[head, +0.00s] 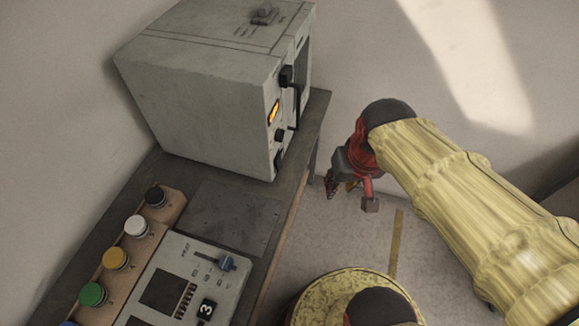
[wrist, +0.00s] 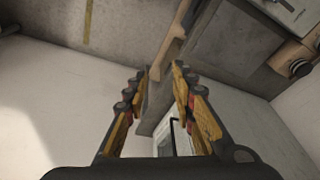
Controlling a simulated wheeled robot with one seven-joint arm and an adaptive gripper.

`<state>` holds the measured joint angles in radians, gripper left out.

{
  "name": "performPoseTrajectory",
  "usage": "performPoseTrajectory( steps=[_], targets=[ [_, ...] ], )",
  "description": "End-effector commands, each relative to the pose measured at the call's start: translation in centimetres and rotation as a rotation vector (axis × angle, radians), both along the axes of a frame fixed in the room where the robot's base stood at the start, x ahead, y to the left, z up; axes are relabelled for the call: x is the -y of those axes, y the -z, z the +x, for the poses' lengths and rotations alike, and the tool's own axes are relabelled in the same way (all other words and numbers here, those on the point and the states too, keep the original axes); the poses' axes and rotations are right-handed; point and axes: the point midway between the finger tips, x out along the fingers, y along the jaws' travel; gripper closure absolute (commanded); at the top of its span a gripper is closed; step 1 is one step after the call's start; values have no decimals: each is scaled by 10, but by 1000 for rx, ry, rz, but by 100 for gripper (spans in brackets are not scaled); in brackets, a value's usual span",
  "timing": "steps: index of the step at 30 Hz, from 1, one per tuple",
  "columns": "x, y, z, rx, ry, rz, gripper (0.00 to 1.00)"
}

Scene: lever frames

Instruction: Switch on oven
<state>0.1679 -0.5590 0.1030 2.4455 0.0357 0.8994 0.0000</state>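The oven (head: 205,85) is a grey box on the back of the bench in the head view. Its narrow front faces right, with a lit orange display (head: 273,112), a black knob (head: 279,135) below it, another dark knob (head: 286,76) above, and a dark handle beside them. A small lever or switch (head: 263,15) sits on its top. My gripper (head: 350,193) hangs to the right of the oven front, apart from it. In the wrist view my gripper (wrist: 161,76) is open and empty; part of the oven (wrist: 165,140) shows between its fingers.
Open floor (head: 345,235) lies right of the bench; a pale wall stands behind.

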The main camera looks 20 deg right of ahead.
Motion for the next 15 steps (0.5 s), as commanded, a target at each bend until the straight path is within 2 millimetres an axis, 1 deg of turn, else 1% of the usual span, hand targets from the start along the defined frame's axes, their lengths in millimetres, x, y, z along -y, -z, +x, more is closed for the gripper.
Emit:
performPoseTrajectory(
  steps=[1, 5, 8, 12, 14, 15],
  targets=[
    [4, 13, 4, -48, 41, 31, 79],
    [10, 42, 18, -135, 169, 129, 86],
    [13, 66, 31, -195, 297, 220, 92],
    [17, 100, 52, -269, 515, 354, 100],
    [19, 115, 62, -299, 621, 415, 100],
    [21, 126, 70, -318, 697, 457, 100]
  ],
)
